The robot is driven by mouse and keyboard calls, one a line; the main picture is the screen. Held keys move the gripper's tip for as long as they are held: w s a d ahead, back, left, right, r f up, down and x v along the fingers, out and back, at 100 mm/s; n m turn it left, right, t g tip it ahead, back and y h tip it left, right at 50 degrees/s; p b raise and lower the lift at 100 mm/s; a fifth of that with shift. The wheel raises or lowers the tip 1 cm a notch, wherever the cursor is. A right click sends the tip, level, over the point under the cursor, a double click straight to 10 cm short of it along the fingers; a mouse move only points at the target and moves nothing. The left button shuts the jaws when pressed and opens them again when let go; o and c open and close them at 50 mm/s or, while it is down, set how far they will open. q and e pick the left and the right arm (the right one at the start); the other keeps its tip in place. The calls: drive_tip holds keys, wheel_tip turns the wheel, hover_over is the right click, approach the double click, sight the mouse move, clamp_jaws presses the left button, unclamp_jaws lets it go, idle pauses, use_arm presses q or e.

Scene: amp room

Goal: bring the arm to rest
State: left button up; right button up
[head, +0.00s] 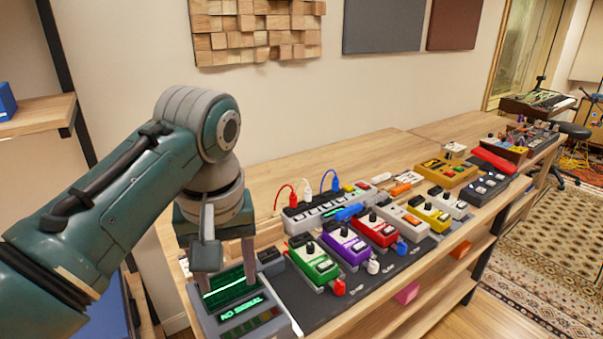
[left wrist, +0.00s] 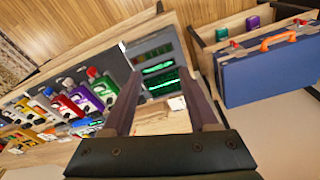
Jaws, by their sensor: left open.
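My left arm comes in from the left in the head view, bent at the elbow with its wrist pointing down. My left gripper (head: 228,258) hangs over the left end of the wooden bench (head: 290,160), in front of a grey device with a green "NO SIGNAL" screen (head: 241,312). In the left wrist view the two fingers of the gripper (left wrist: 162,92) stand apart with nothing between them. The screen device (left wrist: 160,70) shows beyond the fingers there. I cannot tell whether the fingers touch it. My right arm and gripper are not in view.
Several coloured pedals, including a green one (head: 313,262) and a purple one (head: 345,245), stand on a dark mat right of the gripper. A grey strip with cables (head: 325,208) lies behind them. A blue case (left wrist: 265,72) shows in the left wrist view. The bench's back strip is clear.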

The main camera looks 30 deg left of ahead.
use_arm(q)
drive_tip(key=shift+s+a+r, duration=0.15)
drive_tip(key=shift+s+r, duration=0.2)
drive_tip(key=shift+s, duration=0.35)
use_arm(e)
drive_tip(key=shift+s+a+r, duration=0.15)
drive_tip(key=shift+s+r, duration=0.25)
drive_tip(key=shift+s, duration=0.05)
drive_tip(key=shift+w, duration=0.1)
use_arm(q)
drive_tip(key=s+d+r+m+t+h, duration=0.1)
drive_tip(key=s+d+m, duration=0.3)
drive_tip(key=s+m, duration=0.3)
drive_tip(key=s+d+r+m+t, duration=0.1)
drive_tip(key=s+d+m, duration=0.25)
drive_tip(key=s, duration=0.45)
wheel_tip(320, 180, up, 33)
drive_tip(key=m+p, duration=0.1)
drive_tip(key=p, duration=3.2)
drive_tip(key=shift+s+d+t, duration=0.2)
drive_tip(key=shift+s+t, duration=0.1)
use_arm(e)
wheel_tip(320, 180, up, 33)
